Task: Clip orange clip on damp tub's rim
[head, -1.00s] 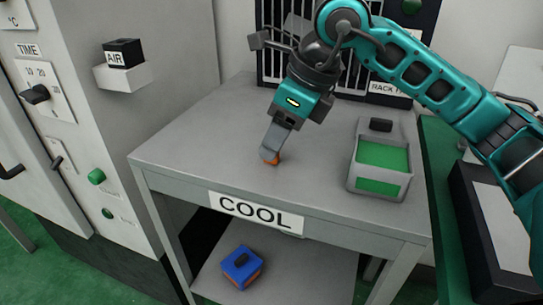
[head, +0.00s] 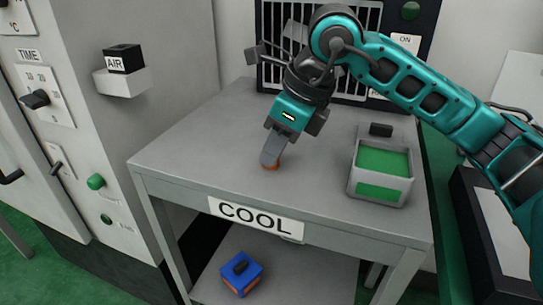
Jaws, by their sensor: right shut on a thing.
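My right gripper (head: 271,161) points down at the middle of the grey table marked COOL. Its fingers are shut on the small orange clip (head: 270,168), of which only a sliver shows below the fingertips. The clip is at or just above the tabletop; I cannot tell whether it touches. A grey tub (head: 379,202) with green inside and a green front panel stands on the table, to the right of the gripper. I see no label that names it damp. A dark block sits at its back edge. My left gripper is not in view.
The grey table (head: 200,150) has clear room around the gripper and left of the tub. A blue box (head: 240,270) with orange on it sits on the lower shelf. A dark rack (head: 340,60) stands behind, a grey cabinet (head: 180,60) at left.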

